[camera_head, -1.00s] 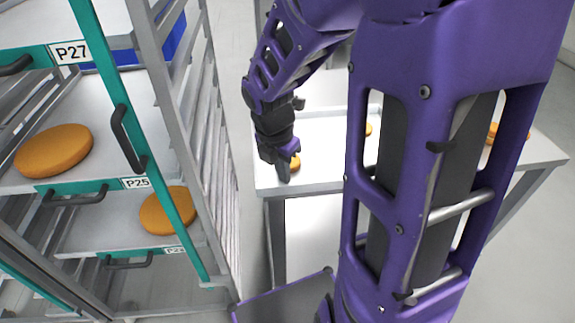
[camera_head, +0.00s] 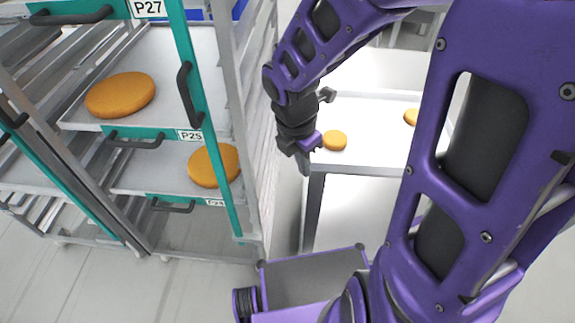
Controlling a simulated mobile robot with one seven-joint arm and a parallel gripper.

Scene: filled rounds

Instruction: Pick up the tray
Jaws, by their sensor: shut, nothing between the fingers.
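Several grey trays sit in a rack at left. The tray labelled P25 (camera_head: 190,72) has a teal front with a black handle and carries one orange round (camera_head: 120,95). The tray below it (camera_head: 140,178) carries another round (camera_head: 214,165); its label is hard to read. Only part of the P27 tray (camera_head: 20,5) shows at the top. At right, a pale tray or tabletop (camera_head: 370,125) bears orange rounds (camera_head: 334,140). My gripper (camera_head: 306,160) points down at its front left corner, left of the nearest round. It is shut and empty; whether it touches the edge cannot be told.
The rack's grey uprights and side rails (camera_head: 245,120) stand between the trays and my gripper. A teal upright (camera_head: 190,90) crosses the tray fronts. A blue container (camera_head: 240,8) shows behind. The floor (camera_head: 190,270) in front of the rack is clear.

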